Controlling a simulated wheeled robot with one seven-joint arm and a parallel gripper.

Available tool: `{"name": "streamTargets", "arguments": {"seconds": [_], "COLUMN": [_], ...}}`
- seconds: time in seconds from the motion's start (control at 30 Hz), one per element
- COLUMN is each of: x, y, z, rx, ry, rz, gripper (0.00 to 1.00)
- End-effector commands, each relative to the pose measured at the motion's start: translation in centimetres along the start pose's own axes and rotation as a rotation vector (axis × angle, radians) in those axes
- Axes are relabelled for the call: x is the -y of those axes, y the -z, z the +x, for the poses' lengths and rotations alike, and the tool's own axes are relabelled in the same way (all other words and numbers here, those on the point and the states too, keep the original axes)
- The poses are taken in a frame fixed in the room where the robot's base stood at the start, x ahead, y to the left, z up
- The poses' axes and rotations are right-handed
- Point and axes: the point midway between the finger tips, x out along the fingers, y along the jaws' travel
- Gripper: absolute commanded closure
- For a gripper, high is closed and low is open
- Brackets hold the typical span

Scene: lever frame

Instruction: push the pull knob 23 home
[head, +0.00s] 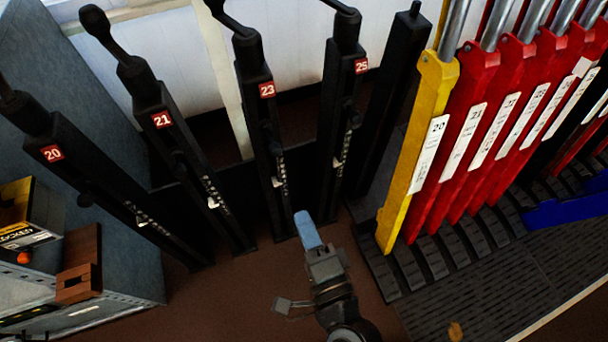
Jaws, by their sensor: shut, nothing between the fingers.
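The black post (262,105) with the red label 23 (267,90) stands upright left of centre in the head view. A dark rounded shape on its front, below the label, looks like pull knob 23 (270,131). It is black on black, so I cannot tell how far it sticks out. My gripper (304,217) is at the lower middle, in front of the foot of post 23 and a little to its right. Its blue fingers are together and empty. In the picture they lie well below the knob, apart from it.
Similar black posts stand alongside: 20 (45,140) and 21 (155,105) to the left, 25 (342,90) to the right. A yellow lever (420,140) and several red levers (468,130) stand right. A grey cabinet (110,270) is at left. Brown floor is clear around my gripper.

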Motion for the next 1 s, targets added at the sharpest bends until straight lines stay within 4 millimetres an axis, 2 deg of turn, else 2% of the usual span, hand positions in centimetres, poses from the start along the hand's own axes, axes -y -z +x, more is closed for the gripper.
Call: {"name": "streamTargets", "arguments": {"seconds": [0.17, 0.5, 0.7, 0.83, 1.0], "x": [0.2, 0.2, 0.1, 0.1, 0.0], "y": [0.0, 0.0, 0.0, 0.0, 0.0], "z": [1.9, 8.4, 11.7, 13.1, 13.7], "rx": [0.000, 0.000, 0.000, -0.001, 0.000], "ry": [0.002, 0.002, 0.002, 0.001, 0.000], "rz": [0.000, -0.002, -0.001, -0.001, -0.003], "gripper": [1.00, 1.00, 1.00, 1.00, 1.00]}}
